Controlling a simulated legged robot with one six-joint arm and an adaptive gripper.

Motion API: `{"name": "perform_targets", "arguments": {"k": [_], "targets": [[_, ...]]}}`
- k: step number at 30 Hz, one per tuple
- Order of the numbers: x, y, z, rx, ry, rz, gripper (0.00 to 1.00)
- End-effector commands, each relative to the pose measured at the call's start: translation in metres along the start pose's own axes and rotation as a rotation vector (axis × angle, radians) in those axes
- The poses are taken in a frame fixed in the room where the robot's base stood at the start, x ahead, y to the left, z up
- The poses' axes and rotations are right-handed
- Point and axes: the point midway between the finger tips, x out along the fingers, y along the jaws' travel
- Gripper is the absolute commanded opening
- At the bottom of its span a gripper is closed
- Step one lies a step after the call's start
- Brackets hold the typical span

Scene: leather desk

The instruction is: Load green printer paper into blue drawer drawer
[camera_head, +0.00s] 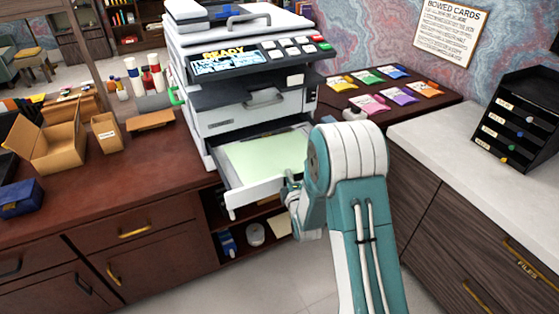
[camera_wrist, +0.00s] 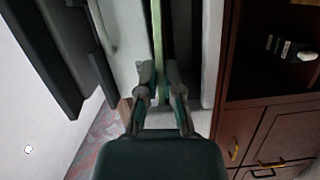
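The printer (camera_head: 245,75) stands on the brown desk with its lower drawer (camera_head: 250,195) pulled out. The drawer front looks white, not blue. Pale green printer paper (camera_head: 262,158) lies flat over the drawer's inside; I cannot tell whether it rests on the bottom. My gripper (camera_head: 292,190) is at the drawer's right front corner, partly hidden by my arm. In the wrist view, the green paper (camera_wrist: 157,40) shows edge-on as a thin strip running between the fingers of my gripper (camera_wrist: 159,75). The fingers appear closed on it.
Open shelves (camera_head: 262,240) lie below the drawer. Colored packets (camera_head: 370,103) lie on the desk right of the printer. A cardboard box (camera_head: 50,145) and blue box (camera_head: 20,198) stand at left. A black file organizer (camera_head: 518,120) stands on the white counter (camera_head: 430,135).

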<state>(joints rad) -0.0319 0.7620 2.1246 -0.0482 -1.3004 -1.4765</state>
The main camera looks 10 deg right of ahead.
Motion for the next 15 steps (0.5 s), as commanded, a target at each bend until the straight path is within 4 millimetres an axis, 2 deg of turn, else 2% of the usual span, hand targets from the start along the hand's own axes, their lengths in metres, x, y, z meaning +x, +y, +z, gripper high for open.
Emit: {"name": "perform_targets", "arguments": {"k": [10,15], "targets": [[-0.001,-0.001,0.001,0.001,0.001,-0.006,0.00],[-0.001,0.008,-0.001,0.000,0.001,-0.003,0.00]]}}
